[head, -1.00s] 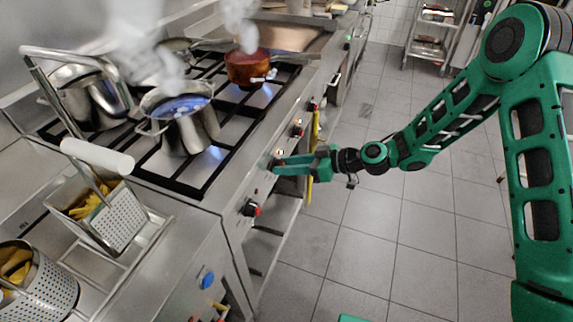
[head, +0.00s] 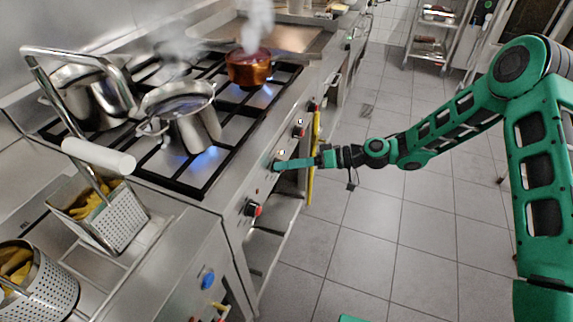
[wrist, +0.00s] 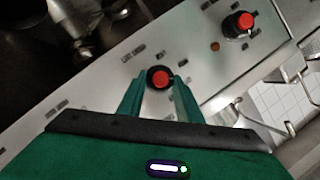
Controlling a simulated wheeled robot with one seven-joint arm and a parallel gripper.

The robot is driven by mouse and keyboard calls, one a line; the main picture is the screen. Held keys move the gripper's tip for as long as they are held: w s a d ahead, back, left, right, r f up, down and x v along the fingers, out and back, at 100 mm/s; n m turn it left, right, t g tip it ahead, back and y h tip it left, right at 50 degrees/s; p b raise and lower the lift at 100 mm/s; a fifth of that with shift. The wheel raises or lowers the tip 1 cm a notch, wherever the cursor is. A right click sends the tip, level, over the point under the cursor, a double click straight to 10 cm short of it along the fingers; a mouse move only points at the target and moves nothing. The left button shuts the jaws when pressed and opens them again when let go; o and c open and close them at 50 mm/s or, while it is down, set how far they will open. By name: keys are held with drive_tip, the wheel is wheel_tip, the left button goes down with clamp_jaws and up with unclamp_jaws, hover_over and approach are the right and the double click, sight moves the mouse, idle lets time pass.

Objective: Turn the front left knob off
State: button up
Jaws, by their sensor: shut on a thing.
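The stove's front panel (head: 232,232) carries a row of black knobs with red caps. My gripper (head: 281,164) is at the second knob from the near end in the head view, and its fingers hide most of that knob there. In the wrist view my gripper's two green fingers are closed on the sides of this knob (wrist: 160,77), with its red cap showing between the fingertips. The nearest knob (head: 252,209) is free, below and left of my gripper. Another knob (wrist: 238,23) shows free at the upper right of the wrist view.
A steel pot (head: 186,125) and a copper pot (head: 249,68) stand on the black grates, with blue flame glow beneath and steam above. Fryer baskets (head: 112,222) stand at the left. The tiled floor (head: 400,250) is clear.

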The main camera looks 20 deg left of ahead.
drive_tip(key=m+g+y, duration=0.1)
drive_tip(key=m, duration=0.2)
drive_tip(key=f+m+y, duration=0.1)
drive_tip(key=m, duration=0.2)
drive_tip(key=w+m+g+y, duration=0.1)
drive_tip(key=m, duration=0.2)
drive_tip(key=shift+d+f+m+g, duration=0.25)
drive_tip(key=shift+m+g, duration=0.05)
drive_tip(key=shift+m, duration=0.1)
drive_tip(key=shift+s, duration=0.1)
idle(0.4)
drive_tip(key=o, duration=1)
drive_tip(key=shift+o, duration=0.2)
drive_tip(key=shift+s+a+r, duration=0.1)
drive_tip(key=v, duration=1.1)
drive_tip(key=shift+f, duration=0.3)
